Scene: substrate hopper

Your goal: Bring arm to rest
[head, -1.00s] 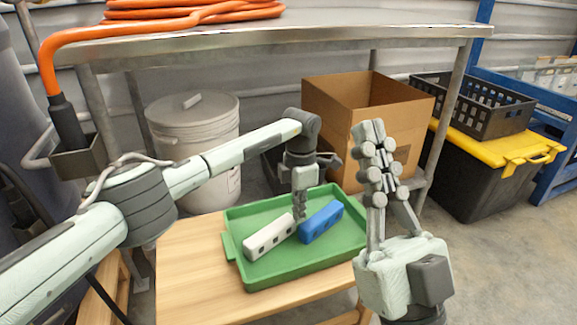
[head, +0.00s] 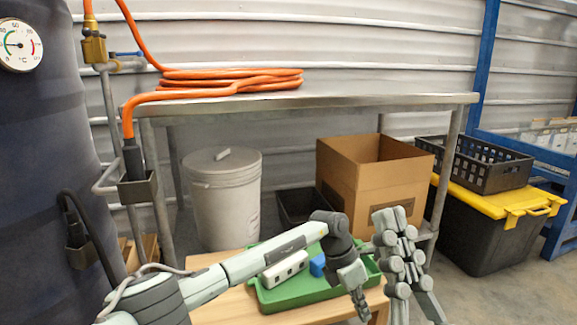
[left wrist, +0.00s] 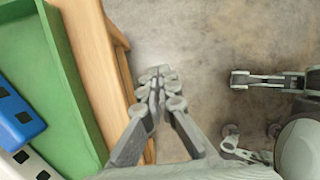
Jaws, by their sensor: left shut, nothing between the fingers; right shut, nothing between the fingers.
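My left gripper (head: 362,308) is shut and empty, pointing down at the right end of the green tray (head: 305,296) in the head view. In the left wrist view its fingers (left wrist: 155,80) are closed together over bare floor, just beyond the edge of the wooden table (left wrist: 95,40). My right gripper (head: 392,218) is shut and empty, fingers pointing up, right of the tray. The tray holds a white block (head: 284,270) and a blue block (head: 317,265), partly hidden by my left arm. Both blocks also show at the left of the wrist view.
A metal table (head: 300,103) with a coiled orange hose (head: 230,82) stands behind. A white bucket (head: 225,200) and a cardboard box (head: 365,180) are under it. A black bin with yellow lid (head: 490,230) stands right. Concrete floor is open at lower right.

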